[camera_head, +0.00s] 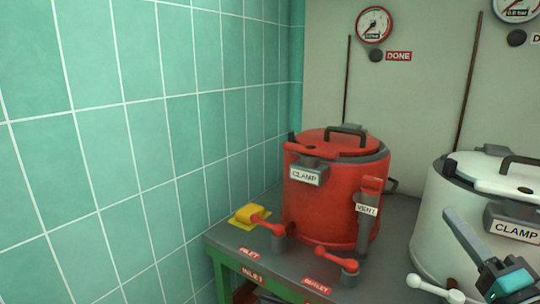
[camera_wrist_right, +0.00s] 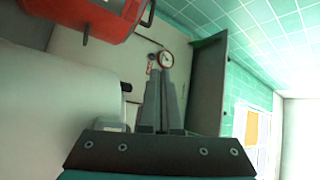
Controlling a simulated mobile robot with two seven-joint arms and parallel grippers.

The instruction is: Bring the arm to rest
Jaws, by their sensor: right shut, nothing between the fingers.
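My right gripper (camera_head: 450,215) is at the lower right of the head view, its grey fingers pointing up and left in front of the white kettle (camera_head: 430,215). In the right wrist view its two fingers (camera_wrist_right: 161,75) are together, with nothing seen between them. From these views I cannot tell whether the gripper touches the white kettle. My left gripper is not in view.
A red kettle (camera_head: 315,215) with a clamp and vent stands on the grey bench top (camera_head: 390,240), lid down. Red-handled inlet (camera_head: 268,225) and outlet (camera_head: 338,259) valves and a white-handled lever (camera_head: 435,290) are at the front. Gauges (camera_head: 374,24) hang behind. Tiled wall (camera_head: 120,150) is left.

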